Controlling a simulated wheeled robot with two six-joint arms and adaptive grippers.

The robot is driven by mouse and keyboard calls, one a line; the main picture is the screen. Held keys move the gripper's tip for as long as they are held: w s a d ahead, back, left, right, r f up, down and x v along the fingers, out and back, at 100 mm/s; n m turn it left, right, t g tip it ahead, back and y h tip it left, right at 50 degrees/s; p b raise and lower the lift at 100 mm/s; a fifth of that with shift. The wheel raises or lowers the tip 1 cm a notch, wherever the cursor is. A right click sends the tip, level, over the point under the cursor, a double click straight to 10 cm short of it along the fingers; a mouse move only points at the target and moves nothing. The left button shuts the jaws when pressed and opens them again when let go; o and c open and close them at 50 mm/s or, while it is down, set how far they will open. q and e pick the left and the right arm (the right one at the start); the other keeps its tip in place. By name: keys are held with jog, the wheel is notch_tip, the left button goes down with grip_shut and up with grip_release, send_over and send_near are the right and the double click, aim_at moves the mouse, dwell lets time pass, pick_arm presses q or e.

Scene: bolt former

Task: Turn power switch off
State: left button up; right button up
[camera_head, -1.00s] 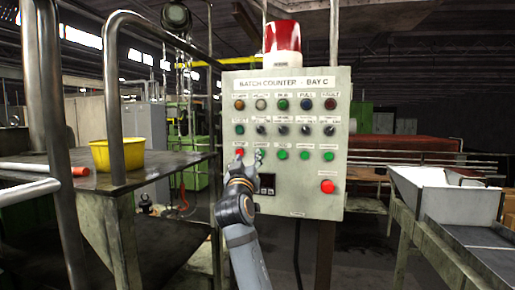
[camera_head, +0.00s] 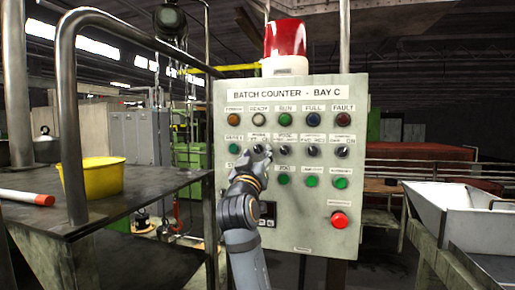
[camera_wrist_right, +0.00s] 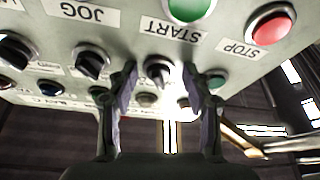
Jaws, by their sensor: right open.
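A grey control panel (camera_head: 292,165) headed "BATCH COUNTER - BAY C" faces me. Its second row holds a green button and several black rotary switches; their small labels are too blurred to tell which is the power switch. My right gripper (camera_head: 262,156) is open in front of the row's left part and partly hides the panel. In the right wrist view, the panel appears upside down and the open fingers of the right gripper (camera_wrist_right: 159,68) stand either side of a black rotary switch (camera_wrist_right: 154,72), in the START column. Contact cannot be told. My left gripper is not in view.
A red beacon (camera_head: 286,38) tops the panel, and a red button (camera_head: 340,220) sits at its lower right. A table with a yellow bowl (camera_head: 92,180) and metal rails stands left. A white tray (camera_head: 452,215) stands right.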

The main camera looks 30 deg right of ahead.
jog(key=shift+r, duration=0.2)
jog(key=shift+s+a, duration=0.15)
jog(key=shift+s+a+r, duration=0.1)
jog(key=shift+a+r, duration=0.05)
jog(key=shift+a, duration=0.1)
jog(key=shift+c, duration=2.3)
jog(key=c, duration=0.5)
grip_shut()
jog(key=shift+r+n+y+p, duration=0.15)
jog(key=shift+n+y+p, duration=0.25)
jog(key=shift+n, duration=0.4)
jog(key=n, duration=0.1)
jog(key=n+t+y+p, duration=0.1)
jog(key=shift+s+d+n+p, duration=0.1)
jog(key=shift+d+n+p, duration=0.1)
jog(key=shift+n+p, duration=0.1)
jog(key=shift+n, duration=0.3)
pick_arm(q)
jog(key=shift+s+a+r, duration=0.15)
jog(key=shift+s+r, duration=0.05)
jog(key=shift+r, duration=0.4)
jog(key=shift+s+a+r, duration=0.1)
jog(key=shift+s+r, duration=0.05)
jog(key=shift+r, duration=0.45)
